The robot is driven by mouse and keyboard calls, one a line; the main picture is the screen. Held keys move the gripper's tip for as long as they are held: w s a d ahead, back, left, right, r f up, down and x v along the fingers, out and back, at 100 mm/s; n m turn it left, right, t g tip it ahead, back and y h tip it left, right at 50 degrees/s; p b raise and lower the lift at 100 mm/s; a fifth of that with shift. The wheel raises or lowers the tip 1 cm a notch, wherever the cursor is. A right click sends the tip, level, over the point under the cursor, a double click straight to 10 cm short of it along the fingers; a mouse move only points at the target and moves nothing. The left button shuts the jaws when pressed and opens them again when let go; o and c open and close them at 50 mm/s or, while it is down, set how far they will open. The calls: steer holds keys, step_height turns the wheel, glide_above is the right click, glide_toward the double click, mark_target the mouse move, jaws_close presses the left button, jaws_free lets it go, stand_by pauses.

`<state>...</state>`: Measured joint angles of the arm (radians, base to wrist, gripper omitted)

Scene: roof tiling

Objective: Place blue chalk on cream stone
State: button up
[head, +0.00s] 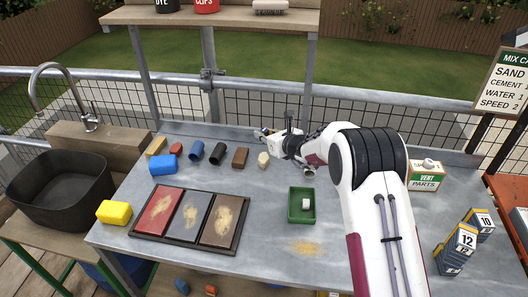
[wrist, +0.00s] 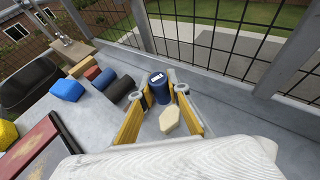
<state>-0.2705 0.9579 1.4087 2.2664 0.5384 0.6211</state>
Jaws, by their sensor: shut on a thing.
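My gripper (wrist: 160,95) is shut on a dark blue cylinder with a pale label, the blue chalk (wrist: 157,91). It is held between the yellow fingers. In the head view my gripper (head: 265,134) is over the back of the table, and the chalk is too small there to make out clearly. The cream stone (head: 263,159) is a small pale block on the table. In the wrist view the cream stone (wrist: 170,118) shows between the fingers, nearer the camera than the chalk in the picture and apart from it.
Left of the stone are a brown block (head: 240,157), a black cylinder (head: 218,153), a blue cylinder (head: 196,152) and a blue block (head: 163,165). A dark tray (head: 140,233) with three coloured panels and a green tray (head: 292,219) with a white cube lie in front.

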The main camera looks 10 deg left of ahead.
mark_target(264, 158)
steer(key=shift+f, duration=1.7)
steer(key=shift+f, duration=1.9)
steer(key=shift+f, duration=0.15)
steer(key=o, duration=0.9)
steer(key=shift+r, duration=0.2)
steer(key=v, duration=1.2)
